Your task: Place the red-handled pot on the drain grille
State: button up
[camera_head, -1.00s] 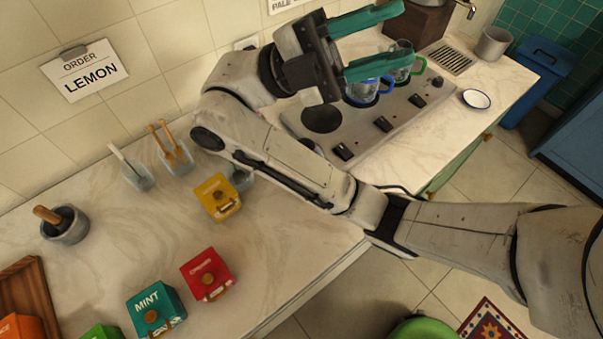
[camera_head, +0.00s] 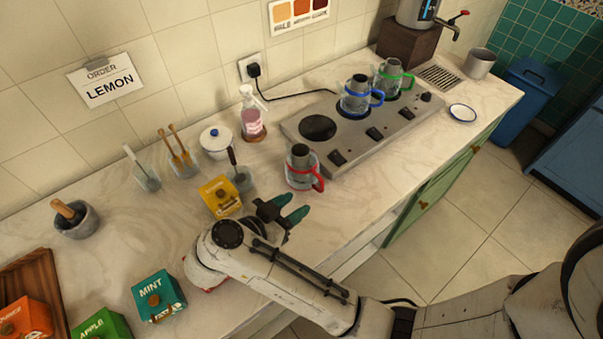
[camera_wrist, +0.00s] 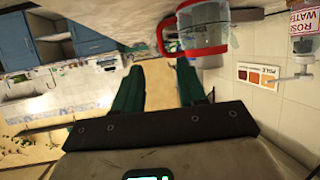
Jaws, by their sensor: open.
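The red-handled pot (camera_head: 301,168) is a clear glass pot with a dark top. It stands upright on the marble counter, left of the steel hotplate, its red handle toward the lower right. It also shows in the wrist view (camera_wrist: 207,32), beyond the fingertips and a little to the right. My gripper (camera_head: 293,207) has teal fingers and is open and empty, just in front of the pot, apart from it. The fingers also show in the wrist view (camera_wrist: 160,70). The drain grille (camera_head: 440,77) is a slotted metal plate in the counter at the far right, below the samovar (camera_head: 415,45); nothing stands on it.
The hotplate (camera_head: 345,150) holds a blue-handled pot (camera_head: 355,97) and a green-handled pot (camera_head: 389,80). A yellow box (camera_head: 220,197) stands left of my gripper. A grey cup (camera_head: 480,63) and a small white dish (camera_head: 462,113) are near the grille.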

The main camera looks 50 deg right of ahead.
aim_at(304, 169)
jog(key=shift+f+b+x, duration=0.25)
jog(key=shift+b+x, duration=1)
jog(key=shift+b, duration=0.75)
jog(key=shift+r+x, duration=0.25)
jog(key=shift+x, duration=3.7)
jog(key=shift+w, duration=0.15)
grip_shut()
jog(key=shift+r, duration=0.1)
